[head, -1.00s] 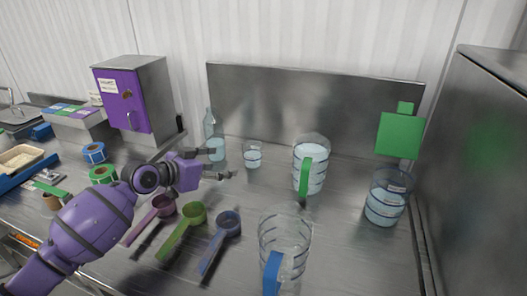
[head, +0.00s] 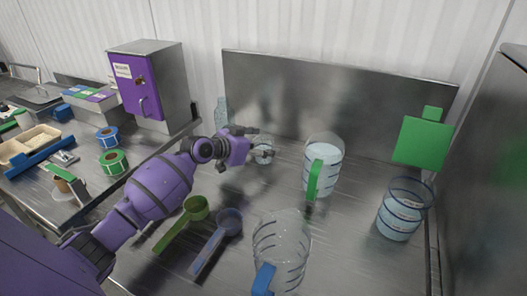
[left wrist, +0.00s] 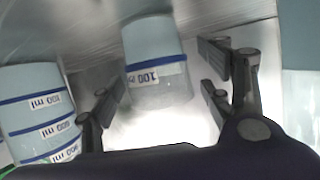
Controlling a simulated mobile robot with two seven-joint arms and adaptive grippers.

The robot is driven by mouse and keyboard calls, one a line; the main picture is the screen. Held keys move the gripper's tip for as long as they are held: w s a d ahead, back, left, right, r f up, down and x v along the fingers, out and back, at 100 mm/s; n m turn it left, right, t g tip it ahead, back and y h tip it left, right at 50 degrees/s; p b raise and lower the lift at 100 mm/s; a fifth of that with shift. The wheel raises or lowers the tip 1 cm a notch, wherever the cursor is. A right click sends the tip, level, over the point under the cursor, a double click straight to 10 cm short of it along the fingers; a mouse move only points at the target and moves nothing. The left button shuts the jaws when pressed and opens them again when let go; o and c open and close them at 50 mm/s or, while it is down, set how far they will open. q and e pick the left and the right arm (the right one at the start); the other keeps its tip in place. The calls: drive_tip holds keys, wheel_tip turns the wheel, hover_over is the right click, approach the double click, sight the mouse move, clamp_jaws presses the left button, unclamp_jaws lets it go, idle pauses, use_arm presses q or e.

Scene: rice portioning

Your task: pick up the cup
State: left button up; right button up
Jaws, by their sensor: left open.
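The cup (head: 263,152), a small clear measuring cup with pale blue contents, stands on the steel counter near the back panel. In the left wrist view the cup (left wrist: 157,75) shows a "100 ml" mark and a blue line, at the upper middle. My left gripper (head: 262,143) is open at the cup and partly covers it in the head view. In the left wrist view its fingers lie to either side of the cup, with gaps visible. Contact cannot be told. My right gripper is not in view.
A green-handled jug (head: 322,165) stands close right of the cup, and a clear bottle (head: 222,115) behind on the left. A beaker (head: 402,210) stands at right.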

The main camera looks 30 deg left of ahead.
use_arm(q)
drive_tip(key=shift+w+d+f, duration=0.1)
drive_tip(key=shift+w+f, duration=0.1)
drive_tip(key=shift+w, duration=0.05)
drive_tip(key=shift+c, duration=0.5)
drive_tip(key=c, duration=1.3)
drive_tip(key=shift+o, duration=0.2)
drive_tip(key=shift+r, duration=0.25)
drive_tip(key=shift+r, duration=0.8)
drive_tip(key=s+r, duration=1.1)
drive_tip(key=s, duration=0.2)
drive_tip(key=shift+s+d+p, duration=0.35)
drive_tip(key=shift+s+d, duration=0.05)
